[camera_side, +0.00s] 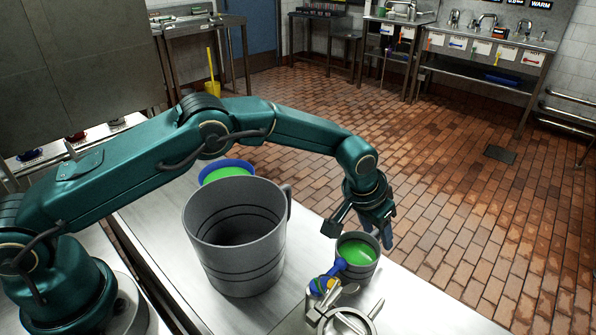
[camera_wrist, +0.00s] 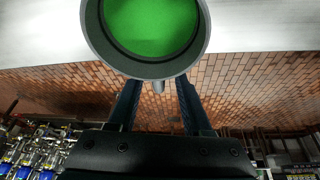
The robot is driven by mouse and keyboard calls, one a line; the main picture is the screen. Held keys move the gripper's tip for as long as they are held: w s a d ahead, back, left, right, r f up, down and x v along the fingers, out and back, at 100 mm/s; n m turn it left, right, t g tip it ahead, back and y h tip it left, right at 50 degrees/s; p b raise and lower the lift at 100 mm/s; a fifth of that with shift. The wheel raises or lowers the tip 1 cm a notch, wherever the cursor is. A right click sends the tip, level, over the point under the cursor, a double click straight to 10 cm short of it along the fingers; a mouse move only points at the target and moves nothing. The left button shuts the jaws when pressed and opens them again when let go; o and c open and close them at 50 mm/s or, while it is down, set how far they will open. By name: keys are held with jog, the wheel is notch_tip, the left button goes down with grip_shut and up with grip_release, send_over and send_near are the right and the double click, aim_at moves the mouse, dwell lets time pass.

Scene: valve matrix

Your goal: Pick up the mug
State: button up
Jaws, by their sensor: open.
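A small grey mug (camera_side: 366,272) holding bright green liquid stands on the metal table, near its right edge. The mug (camera_wrist: 145,68) fills the top of the wrist view, and a small grey nub, perhaps its handle, points down from its rim. My gripper (camera_side: 362,229) is open at the far side of the mug. In the wrist view its two dark fingers reach up to the rim, one on each side of the nub. I cannot tell whether they touch the mug. A much larger grey mug-shaped vessel (camera_side: 235,245) with a side handle stands to the left.
A blue bowl (camera_side: 226,172) with green contents sits behind the large vessel. A blue and yellow item (camera_side: 327,284) and a metal fitting (camera_side: 343,318) are close in front of the small mug. The table top (camera_side: 425,305) is clear at the front right; beyond lies the brick floor.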

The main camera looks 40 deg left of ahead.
grip_shut()
dwell(1.4)
